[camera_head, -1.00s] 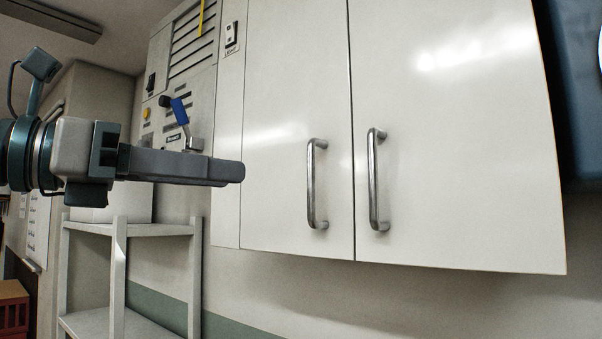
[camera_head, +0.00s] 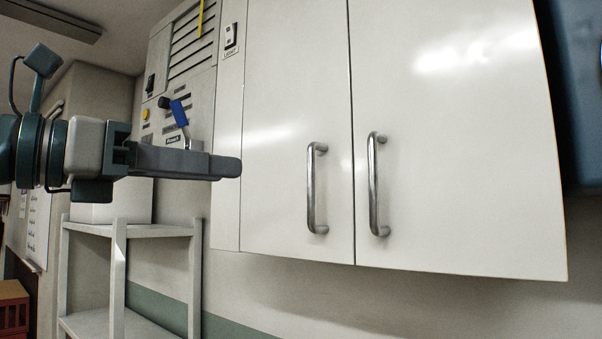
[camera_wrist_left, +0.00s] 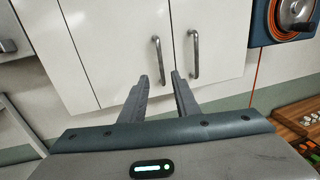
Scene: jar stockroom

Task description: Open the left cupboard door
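The left cupboard door (camera_head: 285,90) is a white panel, shut flush beside the right door (camera_head: 450,150). Its upright metal bar handle (camera_head: 311,188) is near its right edge. In the left wrist view the left door (camera_wrist_left: 115,45) and its handle (camera_wrist_left: 158,60) lie ahead, beyond the fingertips. My left gripper (camera_head: 238,169) is left of the handle in the head view, in front of the cupboard's left side, touching nothing visible. The left wrist view shows its two fingers (camera_wrist_left: 161,80) apart and empty. My right gripper is not in view.
The right door's handle (camera_head: 375,185) stands close beside the left one. A grey panel with a blue lever (camera_head: 179,112) is left of the cupboard. A pale shelf stand (camera_head: 118,270) is below. A blue unit with an orange hose (camera_wrist_left: 285,20) hangs at right.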

